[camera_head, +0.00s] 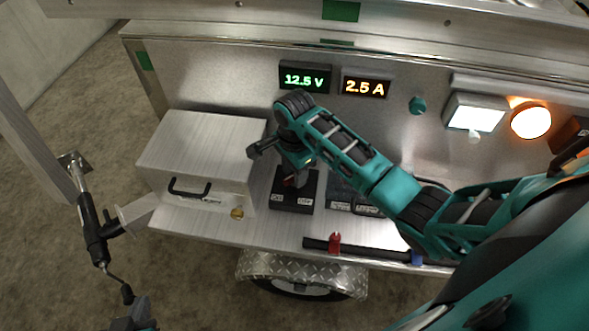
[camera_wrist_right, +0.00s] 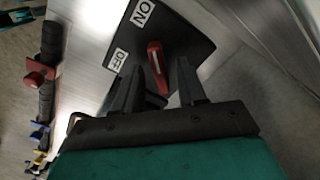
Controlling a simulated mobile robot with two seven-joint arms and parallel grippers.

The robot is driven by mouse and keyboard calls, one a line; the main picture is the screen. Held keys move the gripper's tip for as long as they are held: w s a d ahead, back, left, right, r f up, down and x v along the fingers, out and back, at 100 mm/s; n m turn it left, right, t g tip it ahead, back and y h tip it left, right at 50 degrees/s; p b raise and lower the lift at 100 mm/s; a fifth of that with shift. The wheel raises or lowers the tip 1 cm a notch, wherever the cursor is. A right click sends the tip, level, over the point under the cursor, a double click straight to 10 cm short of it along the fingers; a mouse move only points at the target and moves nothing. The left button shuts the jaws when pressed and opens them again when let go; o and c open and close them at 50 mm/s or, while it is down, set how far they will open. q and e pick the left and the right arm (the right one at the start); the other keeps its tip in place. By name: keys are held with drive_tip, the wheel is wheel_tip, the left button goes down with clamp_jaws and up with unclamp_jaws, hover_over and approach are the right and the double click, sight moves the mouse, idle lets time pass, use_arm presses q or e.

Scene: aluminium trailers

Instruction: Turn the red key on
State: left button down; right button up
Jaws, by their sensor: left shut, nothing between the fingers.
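The red key (camera_head: 298,181) stands on a black switch box (camera_head: 291,204) on the trailer's metal ledge. The box has white ON and OFF labels on its face. In the right wrist view the red key (camera_wrist_right: 156,62) shows between the two fingertips of my right gripper (camera_wrist_right: 157,82), with a gap to the right-hand finger. My right gripper is open; whether a finger touches the key I cannot tell. In the head view the right wrist hides part of the key. My left gripper (camera_head: 133,318) shows only partly at the bottom left, shut and away from the box.
Two displays (camera_head: 305,78) read 12.5 V and 2.5 A. A metal case (camera_head: 200,150) stands left of the box. A lit white lamp (camera_head: 474,113) and an orange lamp (camera_head: 530,121) are on the right. A black rail (camera_head: 316,244) with a red clip (camera_head: 335,243) runs along the front edge.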

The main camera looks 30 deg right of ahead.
wheel_tip(320, 180, up, 13)
idle(0.7)
drive_tip(key=shift+f, duration=0.1)
idle(0.5)
